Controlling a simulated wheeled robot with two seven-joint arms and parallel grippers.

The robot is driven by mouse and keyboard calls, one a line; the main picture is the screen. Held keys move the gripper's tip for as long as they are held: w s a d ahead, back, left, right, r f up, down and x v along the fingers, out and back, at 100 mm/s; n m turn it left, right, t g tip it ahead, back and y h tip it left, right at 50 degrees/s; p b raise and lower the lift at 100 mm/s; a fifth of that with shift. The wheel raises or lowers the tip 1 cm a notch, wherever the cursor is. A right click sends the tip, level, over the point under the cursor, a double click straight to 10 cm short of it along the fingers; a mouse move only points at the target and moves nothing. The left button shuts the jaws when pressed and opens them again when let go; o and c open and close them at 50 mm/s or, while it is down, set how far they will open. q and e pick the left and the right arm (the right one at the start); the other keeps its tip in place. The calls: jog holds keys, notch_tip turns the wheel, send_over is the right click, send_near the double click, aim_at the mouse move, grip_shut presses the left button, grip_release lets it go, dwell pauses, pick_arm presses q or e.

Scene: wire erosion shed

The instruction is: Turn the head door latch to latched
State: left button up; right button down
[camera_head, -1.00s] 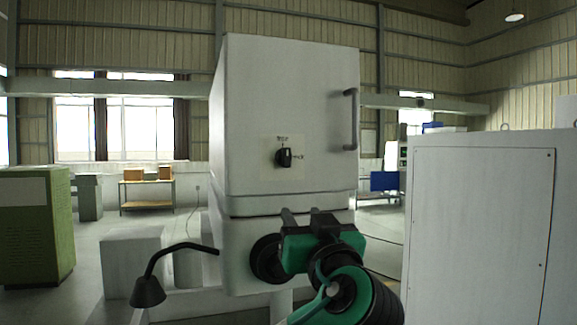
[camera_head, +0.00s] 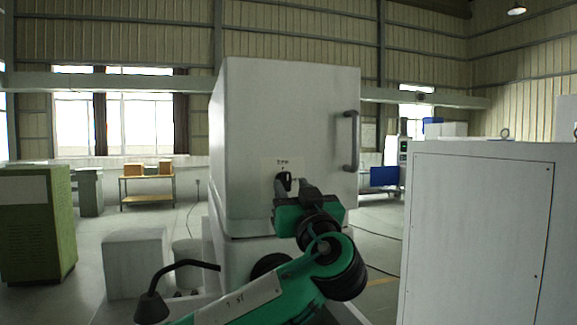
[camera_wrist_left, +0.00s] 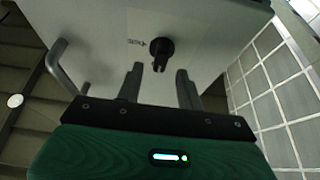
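The head door latch is a small black knob (camera_head: 284,181) on a pale label plate on the white machine head's door (camera_head: 250,110). It also shows in the left wrist view (camera_wrist_left: 161,49), just beyond the fingertips and between their lines. My left gripper (camera_head: 290,188) is in front of the door, just below and partly over the knob. In the left wrist view its two fingers (camera_wrist_left: 158,72) are apart with nothing between them. I cannot tell whether a fingertip touches the knob. My right gripper is not in view.
A dark vertical handle (camera_head: 351,141) sits on the door's right side. A black gooseneck lamp (camera_head: 155,300) stands low at the left. A large white cabinet (camera_head: 475,235) stands close on the right. A green cabinet (camera_head: 35,225) is at far left.

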aim_at(288, 180)
pick_arm(q)
jog(key=shift+p+x, duration=0.8)
jog(key=shift+x, duration=0.9)
jog(key=c, duration=0.7)
